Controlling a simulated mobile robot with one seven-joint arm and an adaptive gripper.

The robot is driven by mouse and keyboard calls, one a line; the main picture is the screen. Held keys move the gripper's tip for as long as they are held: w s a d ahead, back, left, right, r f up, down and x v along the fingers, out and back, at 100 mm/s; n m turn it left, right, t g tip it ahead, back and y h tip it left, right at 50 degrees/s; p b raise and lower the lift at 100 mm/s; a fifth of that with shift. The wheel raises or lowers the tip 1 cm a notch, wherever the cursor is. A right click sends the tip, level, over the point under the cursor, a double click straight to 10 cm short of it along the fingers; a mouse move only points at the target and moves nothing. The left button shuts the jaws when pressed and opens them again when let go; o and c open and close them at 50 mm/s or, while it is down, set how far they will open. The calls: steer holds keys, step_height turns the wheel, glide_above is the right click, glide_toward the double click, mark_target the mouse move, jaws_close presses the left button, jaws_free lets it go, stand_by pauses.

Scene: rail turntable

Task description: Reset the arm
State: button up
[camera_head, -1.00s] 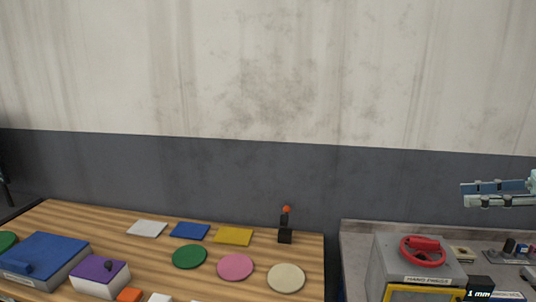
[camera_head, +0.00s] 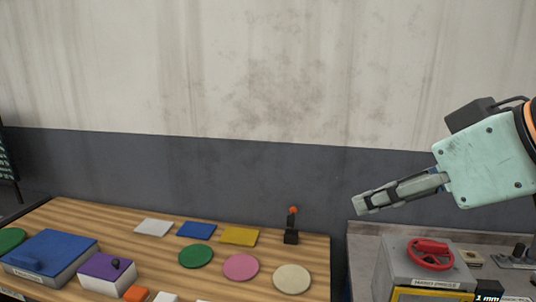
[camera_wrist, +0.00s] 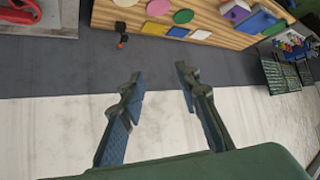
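My gripper (camera_head: 362,203) reaches in from the right in the head view, in the air above the gap between the wooden table and the grey bench. Seen edge-on there, its fingers overlap. In the wrist view my gripper (camera_wrist: 158,85) shows its two fingers spread wide apart with nothing between them. Only bare wall and dark floor-coloured band lie behind the fingers.
The wooden table (camera_head: 315,257) holds coloured squares, discs, boxes and a small black lever (camera_head: 291,230) with an orange knob. On the grey bench stands a hand press (camera_head: 430,265) with a red wheel. The air before the wall is free.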

steer(key=a+f+m+g+h, duration=0.1)
steer(key=f+m+h, duration=0.1)
steer(key=f, duration=0.9)
steer(key=s+a+f+m+g+h, duration=0.1)
steer(key=a+f+m+g+h, duration=0.1)
steer(key=f, duration=0.8)
steer(key=shift+f+m+g, duration=0.3)
steer(key=shift+f+m, duration=0.1)
steer(key=shift+m, duration=0.2)
